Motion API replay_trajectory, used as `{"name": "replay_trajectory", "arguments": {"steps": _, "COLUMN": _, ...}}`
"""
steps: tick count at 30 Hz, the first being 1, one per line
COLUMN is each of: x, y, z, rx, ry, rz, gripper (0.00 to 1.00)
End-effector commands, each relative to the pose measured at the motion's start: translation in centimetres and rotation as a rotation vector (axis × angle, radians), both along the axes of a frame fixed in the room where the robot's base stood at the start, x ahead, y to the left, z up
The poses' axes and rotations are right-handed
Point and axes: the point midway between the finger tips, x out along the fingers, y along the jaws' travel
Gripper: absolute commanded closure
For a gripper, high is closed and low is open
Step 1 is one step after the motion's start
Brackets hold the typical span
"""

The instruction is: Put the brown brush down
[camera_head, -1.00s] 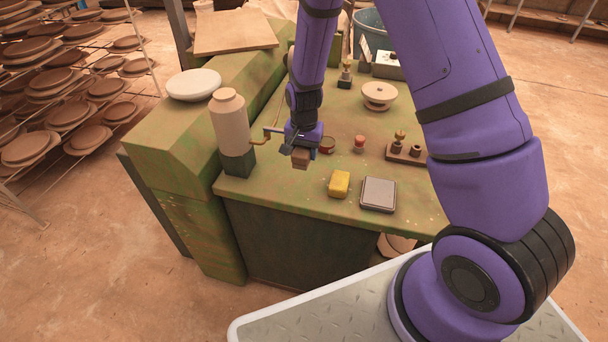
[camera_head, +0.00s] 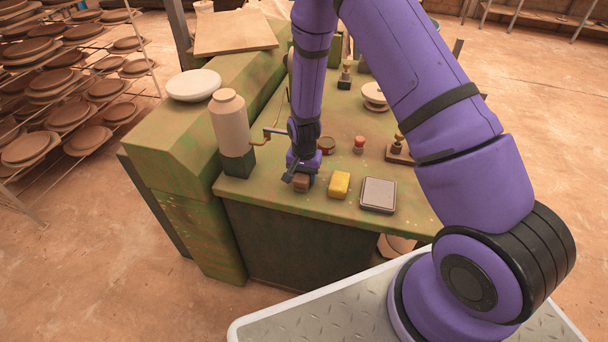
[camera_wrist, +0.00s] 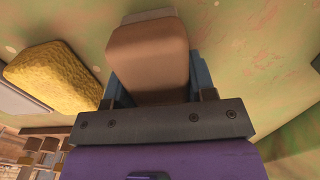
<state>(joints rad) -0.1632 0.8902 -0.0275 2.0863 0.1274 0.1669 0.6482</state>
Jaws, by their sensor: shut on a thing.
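My gripper (camera_head: 300,176) is shut on the brown brush (camera_head: 301,185), low at the front part of the green bench top (camera_head: 262,196). In the wrist view the brown brush (camera_wrist: 149,52) sits between the jaws (camera_wrist: 158,88), with a paler strip at its far end. The brush is at or very near the bench surface; I cannot tell whether it touches. My gripper hides part of it in the head view.
A yellow sponge (camera_head: 339,184) lies close to the right of the brush, and a grey square pad (camera_head: 378,194) is beyond it. A beige cylinder on a dark block (camera_head: 231,123) stands to the left. A red-rimmed tin (camera_head: 326,145) and a red knob (camera_head: 359,144) are behind.

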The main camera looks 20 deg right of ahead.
Motion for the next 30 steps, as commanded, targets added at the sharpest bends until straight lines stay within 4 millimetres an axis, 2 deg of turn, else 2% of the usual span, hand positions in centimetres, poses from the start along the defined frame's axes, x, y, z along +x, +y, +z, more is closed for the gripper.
{"name": "replay_trajectory", "arguments": {"steps": 5, "x": 0.0, "y": 0.0, "z": -0.3, "rx": 0.0, "ry": 0.0, "rz": 0.0, "gripper": 0.87}}
{"name": "replay_trajectory", "arguments": {"steps": 6, "x": 0.0, "y": 0.0, "z": -0.3, "rx": 0.0, "ry": 0.0, "rz": 0.0, "gripper": 0.45}}
{"name": "replay_trajectory", "arguments": {"steps": 9, "x": 0.0, "y": 0.0, "z": -0.3, "rx": 0.0, "ry": 0.0, "rz": 0.0, "gripper": 0.24}}
{"name": "replay_trajectory", "arguments": {"steps": 20, "x": 0.0, "y": 0.0, "z": 0.1, "rx": 0.0, "ry": 0.0, "rz": 0.0, "gripper": 0.24}}
{"name": "replay_trajectory", "arguments": {"steps": 23, "x": 0.0, "y": 0.0, "z": 1.1, "rx": 0.0, "ry": -0.001, "rz": 0.0, "gripper": 0.24}}
{"name": "replay_trajectory", "arguments": {"steps": 30, "x": 0.1, "y": 0.0, "z": 5.3, "rx": 0.001, "ry": -0.004, "rz": -0.001, "gripper": 0.24}}
